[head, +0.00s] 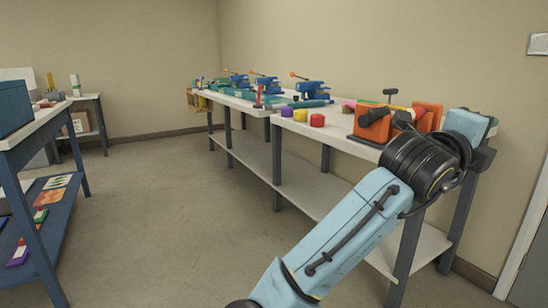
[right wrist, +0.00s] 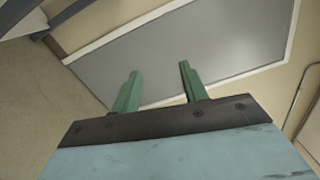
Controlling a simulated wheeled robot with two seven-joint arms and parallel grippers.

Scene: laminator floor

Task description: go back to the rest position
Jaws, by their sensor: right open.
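My right arm comes in from the bottom of the head view and reaches up to the right, its wrist in front of the near end of the long workbench (head: 345,143). My right gripper's fingers are not clearly seen in the head view. In the right wrist view my right gripper (right wrist: 160,68) has two green fingers standing well apart, with nothing between them. Beyond them is a flat grey panel (right wrist: 190,45) with a pale border. My left gripper is in neither view.
The workbench holds an orange clamp-like device (head: 372,124), a red pot (head: 317,120), a yellow pot (head: 300,115) and several blue machines (head: 312,89). A blue shelf unit (head: 40,215) stands at the left. A small table (head: 85,98) is at the back. The floor (head: 160,210) between is clear.

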